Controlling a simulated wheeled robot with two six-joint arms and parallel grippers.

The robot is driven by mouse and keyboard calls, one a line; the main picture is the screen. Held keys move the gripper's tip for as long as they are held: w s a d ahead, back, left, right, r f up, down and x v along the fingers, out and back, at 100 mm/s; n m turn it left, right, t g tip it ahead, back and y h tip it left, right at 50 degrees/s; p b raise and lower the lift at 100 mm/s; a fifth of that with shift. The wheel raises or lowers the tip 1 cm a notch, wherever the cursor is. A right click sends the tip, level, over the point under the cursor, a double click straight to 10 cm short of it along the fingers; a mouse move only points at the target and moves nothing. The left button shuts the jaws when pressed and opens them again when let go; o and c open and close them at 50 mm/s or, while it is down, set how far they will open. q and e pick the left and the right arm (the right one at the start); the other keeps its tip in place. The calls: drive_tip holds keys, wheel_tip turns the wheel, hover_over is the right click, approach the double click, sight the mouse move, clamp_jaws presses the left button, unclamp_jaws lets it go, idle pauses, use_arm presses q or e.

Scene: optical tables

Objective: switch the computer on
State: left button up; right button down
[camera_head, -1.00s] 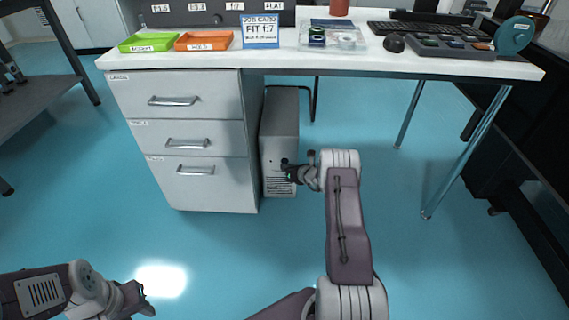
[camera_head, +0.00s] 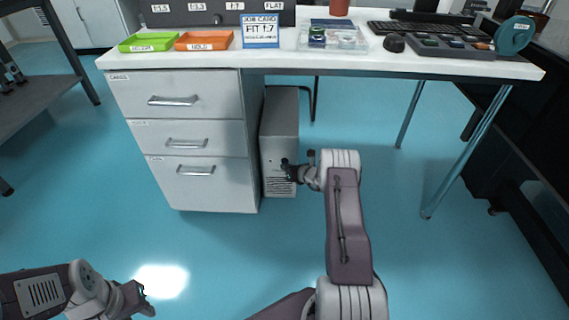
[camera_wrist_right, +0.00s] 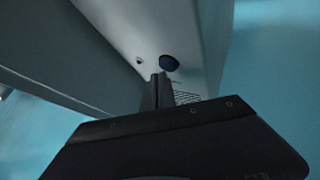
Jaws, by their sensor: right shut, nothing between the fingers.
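The computer (camera_head: 280,125) is a grey tower standing on the floor under the desk, beside the drawer cabinet. My right gripper (camera_head: 287,167) is shut and empty at the tower's front face. In the right wrist view, the shut fingers (camera_wrist_right: 157,90) point at the front panel (camera_wrist_right: 190,35), just below a round dark button (camera_wrist_right: 169,63). A small hole or light (camera_wrist_right: 139,61) sits left of the button. I cannot tell whether the fingertips touch the panel. My left gripper (camera_head: 146,298) is low at the left, over the floor, away from the tower; its jaw opening is unclear.
The drawer cabinet (camera_head: 190,140) stands directly left of the tower. The desk top (camera_head: 400,66) overhangs it and carries trays, a job card, a keyboard (camera_head: 425,28) and a mouse (camera_head: 394,43). A desk leg (camera_head: 465,155) stands at the right. The floor between is clear.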

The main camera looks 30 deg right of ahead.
drive_tip(key=shift+w+d+b, duration=0.2)
drive_tip(key=shift+w+b, duration=0.1)
drive_tip(key=shift+s+r, duration=0.1)
drive_tip(key=shift+s+a+p, duration=0.2)
drive_tip(key=shift+s+p, duration=0.05)
drive_tip(key=shift+p, duration=0.1)
drive_tip(key=s+a+p, duration=0.3)
drive_tip(key=s+p, duration=0.1)
drive_tip(key=s, duration=0.1)
idle(0.4)
